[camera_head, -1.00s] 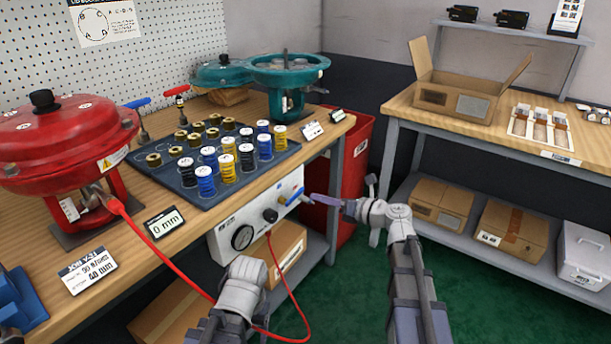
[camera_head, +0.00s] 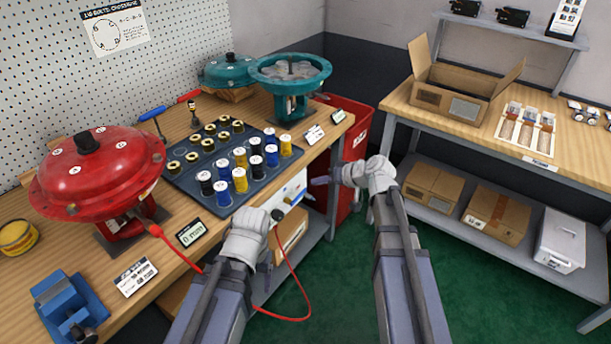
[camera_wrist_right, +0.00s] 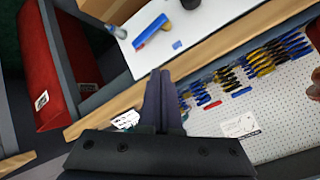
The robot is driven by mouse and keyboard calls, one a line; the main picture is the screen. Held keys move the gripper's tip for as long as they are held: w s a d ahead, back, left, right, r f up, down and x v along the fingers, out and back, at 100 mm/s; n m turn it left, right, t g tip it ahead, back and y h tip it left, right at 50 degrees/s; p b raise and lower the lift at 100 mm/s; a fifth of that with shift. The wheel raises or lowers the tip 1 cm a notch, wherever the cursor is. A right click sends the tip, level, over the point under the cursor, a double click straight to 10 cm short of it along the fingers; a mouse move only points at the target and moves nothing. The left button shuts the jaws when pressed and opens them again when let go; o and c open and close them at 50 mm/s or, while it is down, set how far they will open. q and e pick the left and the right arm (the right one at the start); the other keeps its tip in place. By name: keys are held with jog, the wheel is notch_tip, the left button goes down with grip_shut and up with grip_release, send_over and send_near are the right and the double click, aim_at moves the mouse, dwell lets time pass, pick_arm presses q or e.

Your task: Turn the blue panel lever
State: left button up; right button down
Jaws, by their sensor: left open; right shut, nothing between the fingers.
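The blue panel lever (camera_head: 297,196) sits on the right part of the white panel (camera_head: 284,187) under the workbench edge. In the right wrist view the lever (camera_wrist_right: 151,29) lies across the panel (camera_wrist_right: 192,22), with a red part beside it. My right gripper (camera_head: 319,181) is shut and empty, just right of the panel. In the wrist view its closed fingers (camera_wrist_right: 161,78) appear apart from the lever. My left gripper (camera_head: 265,245) is in front of the panel's left part, hiding much of it. Its wrist mostly hides its fingers; it is open.
The workbench holds a red actuator (camera_head: 95,170), a dark tray (camera_head: 185,182) of springs and a teal housing (camera_head: 290,75). A red bin (camera_head: 352,150) stands behind the right gripper. Green floor is free at right.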

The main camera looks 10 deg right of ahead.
pick_arm(q)
notch_tip(320, 180, up, 5)
jog(key=p, duration=0.3)
pick_arm(e)
jog(key=r+n, duration=0.1)
jog(key=n, duration=0.2)
jog(key=r+n+h, duration=0.1)
jog(key=n, duration=0.2)
jog(key=r+n, duration=0.1)
jog(key=n, duration=0.1)
jog(key=shift+s+d+n+g, duration=0.15)
jog(key=shift+d+n+g, duration=0.15)
jog(key=shift+n+g, duration=0.1)
pick_arm(q)
jog(key=shift+f, duration=0.1)
pick_arm(e)
jog(key=b, duration=0.7)
send_over(305, 188)
jog(key=s, duration=0.3)
notch_tip(305, 188, down, 7)
pick_arm(q)
notch_tip(305, 188, down, 11)
jog(key=b, duration=0.3)
jog(key=shift+b, duration=0.3)
pick_arm(e)
jog(key=shift+a+f, duration=0.15)
jog(key=shift+f, duration=1.9)
